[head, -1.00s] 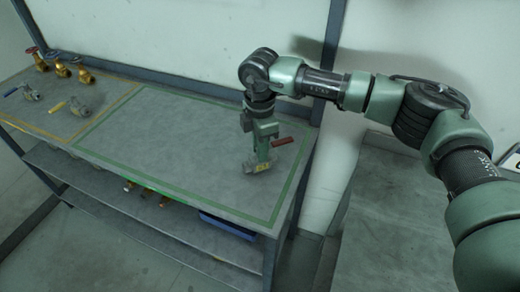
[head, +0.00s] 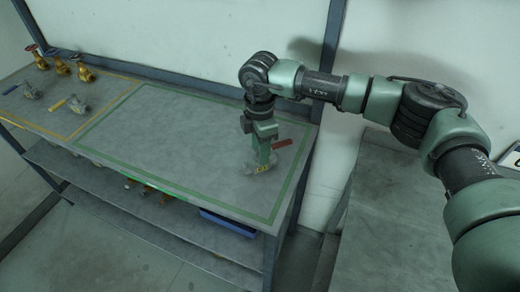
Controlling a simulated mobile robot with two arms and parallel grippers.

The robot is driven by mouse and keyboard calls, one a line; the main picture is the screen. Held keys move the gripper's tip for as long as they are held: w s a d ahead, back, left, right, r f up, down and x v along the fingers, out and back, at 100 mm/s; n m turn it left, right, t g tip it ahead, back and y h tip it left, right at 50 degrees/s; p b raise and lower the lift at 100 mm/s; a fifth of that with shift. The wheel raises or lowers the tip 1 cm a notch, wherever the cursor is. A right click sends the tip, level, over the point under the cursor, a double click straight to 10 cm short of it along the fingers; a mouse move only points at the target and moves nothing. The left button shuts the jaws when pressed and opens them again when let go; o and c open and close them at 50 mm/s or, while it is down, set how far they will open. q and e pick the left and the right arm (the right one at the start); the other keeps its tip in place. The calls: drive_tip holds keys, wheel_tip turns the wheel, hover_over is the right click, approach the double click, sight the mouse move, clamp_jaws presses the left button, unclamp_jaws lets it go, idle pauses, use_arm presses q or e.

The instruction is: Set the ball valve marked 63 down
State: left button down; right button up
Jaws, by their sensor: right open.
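The ball valve with a red lever (head: 282,144) and a yellow tag (head: 263,168) is on the grey bench top, inside the green outline near its right end. The number on the tag is too small to read. My right gripper (head: 262,160) points down at the valve, its fingers around or beside the body, which they partly hide. The gripper is open. My left gripper is not in view.
The green-outlined area (head: 170,130) is otherwise clear. A shelf below holds a blue bin (head: 226,223).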

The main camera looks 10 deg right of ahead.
wheel_tip(320, 180, up, 12)
drive_tip(key=b, duration=0.2)
drive_tip(key=shift+f+b, duration=0.2)
drive_tip(key=shift+b, duration=0.1)
